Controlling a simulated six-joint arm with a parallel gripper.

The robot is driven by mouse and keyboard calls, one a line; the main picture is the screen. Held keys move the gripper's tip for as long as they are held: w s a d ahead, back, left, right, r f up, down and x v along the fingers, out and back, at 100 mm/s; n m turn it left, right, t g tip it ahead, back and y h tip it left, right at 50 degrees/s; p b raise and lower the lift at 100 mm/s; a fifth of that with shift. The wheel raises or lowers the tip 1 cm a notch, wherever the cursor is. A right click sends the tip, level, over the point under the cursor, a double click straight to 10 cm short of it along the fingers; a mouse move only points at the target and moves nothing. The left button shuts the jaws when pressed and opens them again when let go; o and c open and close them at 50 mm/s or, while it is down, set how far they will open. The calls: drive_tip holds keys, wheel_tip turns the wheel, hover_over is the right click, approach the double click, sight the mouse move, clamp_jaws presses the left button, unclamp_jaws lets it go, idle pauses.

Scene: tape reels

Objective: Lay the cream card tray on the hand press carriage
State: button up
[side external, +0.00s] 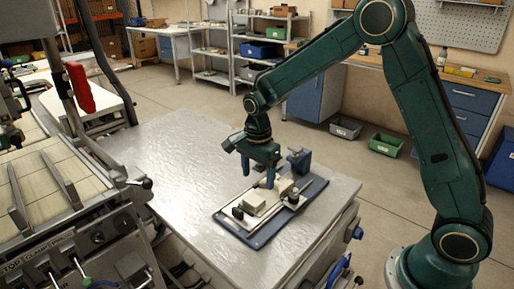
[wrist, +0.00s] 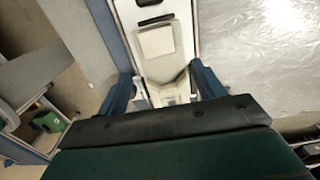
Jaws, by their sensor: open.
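My gripper (side external: 258,174) points down above the blue-edged board on the metal table. In the wrist view, its two blue fingers (wrist: 163,88) stand apart, with pale parts visible between and beyond them. A cream block (side external: 254,202) sits on a pale plate on the board, just below the fingers; a second pale block (side external: 281,187) is behind it. A flat cream square (wrist: 157,41) shows beyond the fingers in the wrist view. I cannot tell which pale piece is the card tray, nor which part is the carriage. I see no contact between fingers and blocks.
The blue board (side external: 262,242) carries black knobs and a blue upright part (side external: 300,159) right of the gripper. The metal table (side external: 175,160) is bare to the left. A machine with a slatted cream bed (side external: 50,185) stands at far left. Bins lie on the floor behind.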

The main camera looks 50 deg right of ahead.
drive_tip(key=shift+r, duration=2.5)
drive_tip(key=s+r+n+t, duration=0.3)
drive_tip(key=s+r+n, duration=0.6)
drive_tip(key=s+r, duration=0.35)
drive_tip(key=s+n+t, duration=0.2)
drive_tip(key=s+n, duration=0.7)
drive_tip(key=s, duration=0.5)
drive_tip(key=shift+s+d+r+t, duration=0.3)
drive_tip(key=shift+s+d, duration=0.05)
